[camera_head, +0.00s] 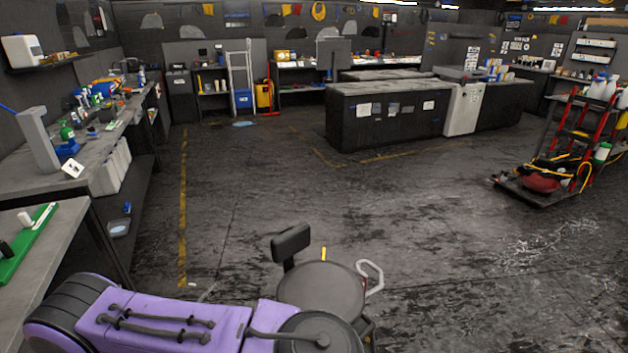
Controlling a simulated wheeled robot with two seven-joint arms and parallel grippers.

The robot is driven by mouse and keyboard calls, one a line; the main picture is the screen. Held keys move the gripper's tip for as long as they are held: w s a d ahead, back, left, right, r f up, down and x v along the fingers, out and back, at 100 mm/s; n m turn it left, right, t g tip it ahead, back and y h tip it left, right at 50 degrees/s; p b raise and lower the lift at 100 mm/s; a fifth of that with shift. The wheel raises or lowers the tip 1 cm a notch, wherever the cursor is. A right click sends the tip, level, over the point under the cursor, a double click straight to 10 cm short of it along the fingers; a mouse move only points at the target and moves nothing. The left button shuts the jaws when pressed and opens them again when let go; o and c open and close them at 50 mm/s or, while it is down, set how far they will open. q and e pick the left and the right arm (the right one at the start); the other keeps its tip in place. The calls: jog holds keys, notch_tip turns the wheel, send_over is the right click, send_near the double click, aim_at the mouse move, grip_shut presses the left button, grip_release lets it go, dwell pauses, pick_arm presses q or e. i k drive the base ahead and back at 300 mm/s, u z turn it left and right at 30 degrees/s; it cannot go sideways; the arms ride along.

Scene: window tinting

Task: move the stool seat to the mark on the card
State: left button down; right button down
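The stool seat (322,288) is a round dark grey disc at the lower middle, with a small black backrest (291,243) at its far left edge. A pale loop-shaped handle (371,277) sticks out at its right. A short yellow piece (323,254) shows at its far rim. My purple arm covers the near left side of the seat and most of what is under it. A small white card with a dark mark (72,168) stands on the left bench; I cannot tell whether it is the task's card. Neither gripper is in view.
A workbench (40,172) with bottles and tools runs along the left, with a nearer table (62,238) holding a green mat. A red cart (570,150) stands at right. A dark counter (385,115) stands at the back. The middle floor is clear.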

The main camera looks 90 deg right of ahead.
aim_at(331, 287)
jog(key=z, duration=2.5)
jog(key=i, duration=0.35)
jog(key=u, duration=0.25)
